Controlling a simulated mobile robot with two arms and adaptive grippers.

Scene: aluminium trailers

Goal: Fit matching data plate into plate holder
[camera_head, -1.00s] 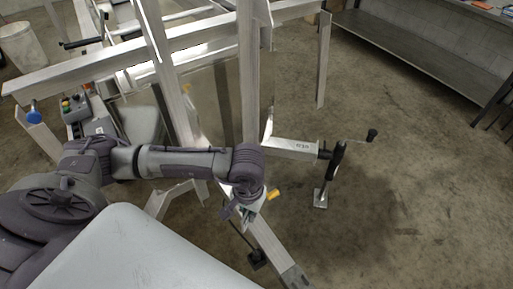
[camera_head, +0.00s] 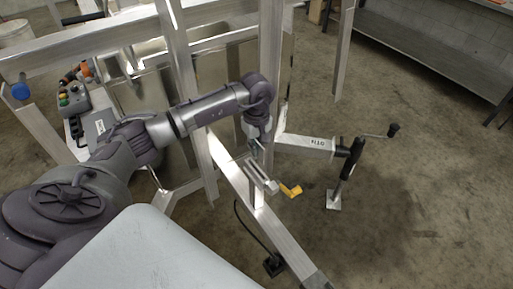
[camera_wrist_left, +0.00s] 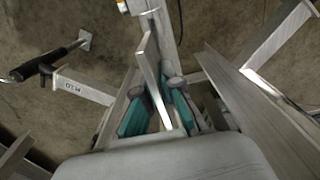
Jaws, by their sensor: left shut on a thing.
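My left gripper (camera_head: 256,146) hangs over the trailer's slanted aluminium drawbar (camera_head: 274,230). In the left wrist view my left gripper (camera_wrist_left: 160,110), with teal finger pads, is shut on a thin flat metal plate (camera_wrist_left: 152,72), seen nearly edge-on. Its face and any lettering cannot be read, so I cannot tell whether it is the matching data plate. Below the gripper in the head view, a small metal fitting (camera_head: 262,178) sits on the drawbar beside a yellow lever (camera_head: 291,190). I cannot make out the plate holder for certain. My right gripper is not in view.
A side arm (camera_head: 305,144) with a dark marking carries a crank jack (camera_head: 348,170) to the right. Upright aluminium posts (camera_head: 270,60) stand close to my left arm. A control box (camera_head: 73,100) is at left, a steel bench (camera_head: 430,55) at back right. The right-hand floor is clear.

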